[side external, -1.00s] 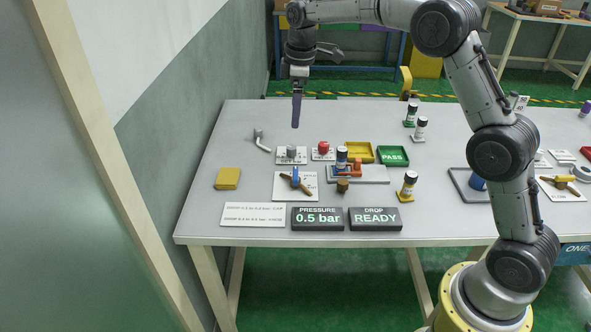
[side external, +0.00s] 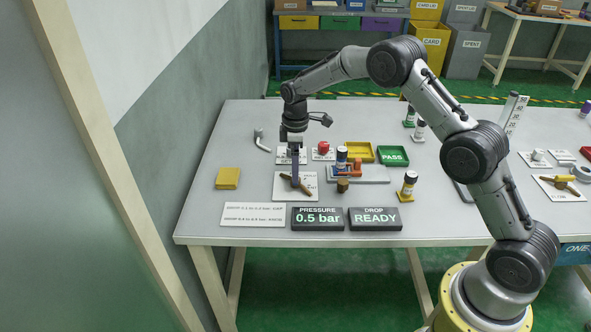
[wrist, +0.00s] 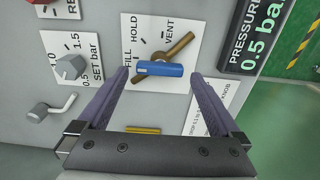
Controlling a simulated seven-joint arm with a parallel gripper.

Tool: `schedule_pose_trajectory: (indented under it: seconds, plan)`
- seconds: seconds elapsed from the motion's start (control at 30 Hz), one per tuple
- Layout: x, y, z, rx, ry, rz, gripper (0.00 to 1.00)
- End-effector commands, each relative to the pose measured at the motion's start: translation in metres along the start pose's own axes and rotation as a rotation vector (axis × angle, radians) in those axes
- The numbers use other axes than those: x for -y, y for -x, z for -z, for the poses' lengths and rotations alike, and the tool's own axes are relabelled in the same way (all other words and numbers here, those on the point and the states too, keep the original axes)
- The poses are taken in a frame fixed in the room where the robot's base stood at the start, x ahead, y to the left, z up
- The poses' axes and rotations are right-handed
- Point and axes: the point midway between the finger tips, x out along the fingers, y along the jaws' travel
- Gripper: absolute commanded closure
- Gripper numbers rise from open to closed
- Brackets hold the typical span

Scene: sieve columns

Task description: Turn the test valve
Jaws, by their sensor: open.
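The test valve has a blue handle (wrist: 160,69) over a brass-coloured bar, on a white plate (wrist: 131,28) marked FILL, HOLD and VENT. In the side view the plate (side external: 310,192) lies near the front left of the table; the gripper hides most of the blue handle. My gripper (wrist: 158,80) is open and points down over the valve (side external: 295,182). In the wrist view the blue handle lies between and just beyond the two fingertips, with a gap on each side. I cannot tell whether the fingers reach down to its height.
A grey SET bar knob (wrist: 70,67) and a bent grey pipe (wrist: 52,108) are beside the valve plate. The pressure display (side external: 318,218) reads 0.5 bar and the drop display (side external: 375,218) reads READY. A red knob (side external: 323,147) and a black-and-white column (side external: 341,155) stand close by.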

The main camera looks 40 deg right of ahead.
Motion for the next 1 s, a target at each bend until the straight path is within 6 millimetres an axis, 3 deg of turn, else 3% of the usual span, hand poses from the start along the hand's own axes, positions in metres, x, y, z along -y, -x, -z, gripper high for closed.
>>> schedule_pose_trajectory:
  seconds: [0.2, 0.53, 0.93, 1.0]
  plan:
    - [0.0, -0.02, 0.0, 0.0, 0.0, 0.0, 0.0]
    - [0.0, -0.023, 0.0, 0.0, 0.0, 0.0, 0.0]
    - [0.0, -0.022, 0.0, 0.0, 0.0, 0.0, 0.7]
    - [0.0, -0.022, 0.0, -0.001, 0.0, 0.0, 0.73]
